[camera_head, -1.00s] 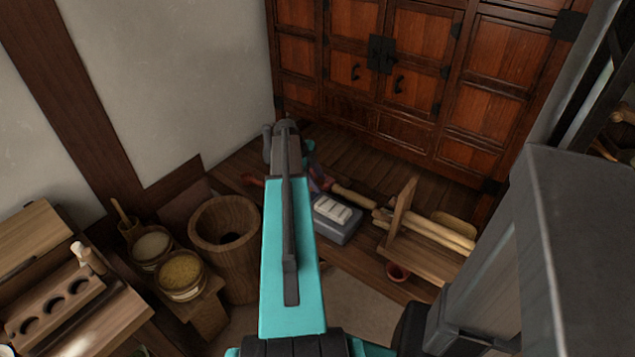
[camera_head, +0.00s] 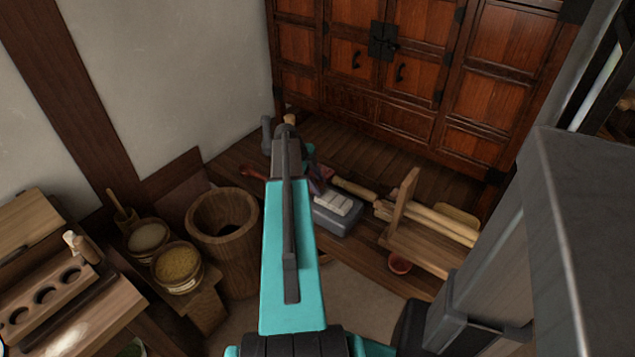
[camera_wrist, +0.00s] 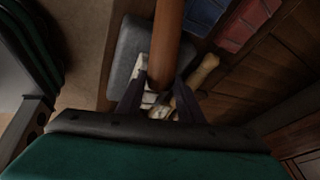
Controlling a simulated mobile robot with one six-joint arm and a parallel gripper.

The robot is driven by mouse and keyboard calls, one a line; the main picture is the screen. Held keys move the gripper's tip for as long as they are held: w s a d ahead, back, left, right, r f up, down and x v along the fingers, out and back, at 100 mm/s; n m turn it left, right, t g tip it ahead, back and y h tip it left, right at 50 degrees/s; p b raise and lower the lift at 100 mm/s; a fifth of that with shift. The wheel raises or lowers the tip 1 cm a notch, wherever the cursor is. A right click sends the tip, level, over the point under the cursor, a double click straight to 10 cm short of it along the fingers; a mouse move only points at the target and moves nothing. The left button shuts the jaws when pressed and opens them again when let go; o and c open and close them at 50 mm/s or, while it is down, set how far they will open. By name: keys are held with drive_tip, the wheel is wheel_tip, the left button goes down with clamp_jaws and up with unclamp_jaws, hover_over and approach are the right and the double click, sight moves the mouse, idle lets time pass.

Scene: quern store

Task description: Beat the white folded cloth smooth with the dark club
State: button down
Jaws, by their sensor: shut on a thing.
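The white folded cloth (camera_head: 333,204) lies on a grey block (camera_head: 334,223) on the wooden floor, just right of my arm in the head view. It also shows in the wrist view (camera_wrist: 145,67), partly covered by the club and my fingers. My gripper (camera_wrist: 158,92) is shut on the dark club (camera_wrist: 168,35), a reddish-brown rod running to the top of the wrist picture. In the head view a reddish end of it (camera_head: 252,173) shows left of my arm; the gripper itself is largely hidden there. Contact between club and cloth cannot be told.
A lighter wooden club (camera_wrist: 203,73) lies beside the block. Folded blue (camera_wrist: 207,14) and red (camera_wrist: 245,22) cloths lie near it. A wooden rack with pale rods (camera_head: 440,245) stands right. A wooden tub (camera_head: 225,225) stands left, a cabinet (camera_head: 400,70) behind.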

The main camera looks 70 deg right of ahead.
idle(0.4)
drive_tip(key=shift+r+p, duration=1.05)
drive_tip(key=shift+r, duration=1.95)
drive_tip(key=shift+s, duration=0.1)
